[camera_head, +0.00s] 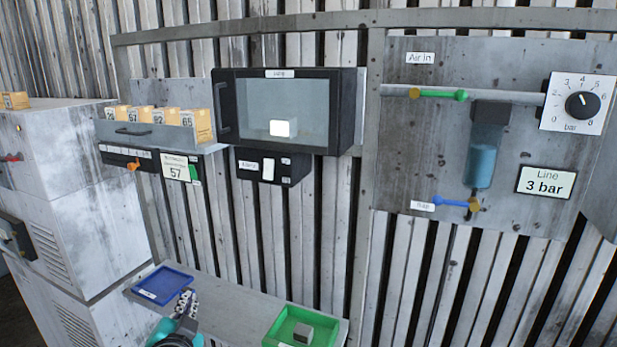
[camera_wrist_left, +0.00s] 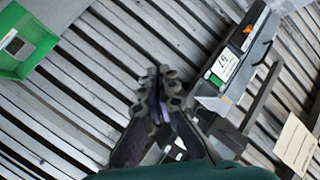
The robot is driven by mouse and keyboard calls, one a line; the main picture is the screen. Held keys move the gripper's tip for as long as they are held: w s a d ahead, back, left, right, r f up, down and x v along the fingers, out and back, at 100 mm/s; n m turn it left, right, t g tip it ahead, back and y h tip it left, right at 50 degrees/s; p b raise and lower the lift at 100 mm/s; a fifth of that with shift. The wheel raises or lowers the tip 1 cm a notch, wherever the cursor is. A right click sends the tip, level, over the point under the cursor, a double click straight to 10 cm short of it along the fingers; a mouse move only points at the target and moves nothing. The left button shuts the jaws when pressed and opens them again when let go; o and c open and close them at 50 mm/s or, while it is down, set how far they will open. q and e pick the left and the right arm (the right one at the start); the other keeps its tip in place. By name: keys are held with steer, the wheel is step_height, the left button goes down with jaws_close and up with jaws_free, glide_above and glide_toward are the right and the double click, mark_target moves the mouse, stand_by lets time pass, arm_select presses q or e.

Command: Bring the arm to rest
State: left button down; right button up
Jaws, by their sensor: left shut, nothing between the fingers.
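My left gripper (camera_head: 186,303) is low in the head view, in front of the grey shelf and just right of the blue tray. It is shut and empty. In the left wrist view the closed fingers (camera_wrist_left: 158,95) point toward the slatted wall. The blue tray (camera_head: 163,284) sits at the left of the shelf (camera_head: 232,308); it looks empty. My right gripper does not show.
A green tray (camera_head: 276,329) with a grey block (camera_head: 303,333) stands at the shelf's right. Above are a rack of orange boxes (camera_head: 168,133), a dark windowed cabinet (camera_head: 232,110) and an air panel (camera_head: 420,140) with gauge. White cabinets (camera_head: 75,190) stand left.

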arm_select(q)
steer(key=s+d+f+n+g+h+b, duration=0.1)
steer(key=s+f+b, duration=0.3)
steer(key=f, duration=0.6)
steer(key=s+d+f+n+g+h+b, duration=0.1)
steer(key=s+d+f+g+b, duration=0.3)
steer(key=f, duration=0.6)
steer(key=s+d+f+n+g+h+b, duration=0.1)
steer(key=s+d+f+n+g+b, duration=0.1)
steer(key=s+f, duration=0.6)
step_height(320, 180, down, 3)
steer(key=shift+d+f+n+g+h+b, duration=0.1)
steer(key=shift+d+n+g+h+b, duration=0.25)
steer(key=shift+n+g+b, duration=0.45)
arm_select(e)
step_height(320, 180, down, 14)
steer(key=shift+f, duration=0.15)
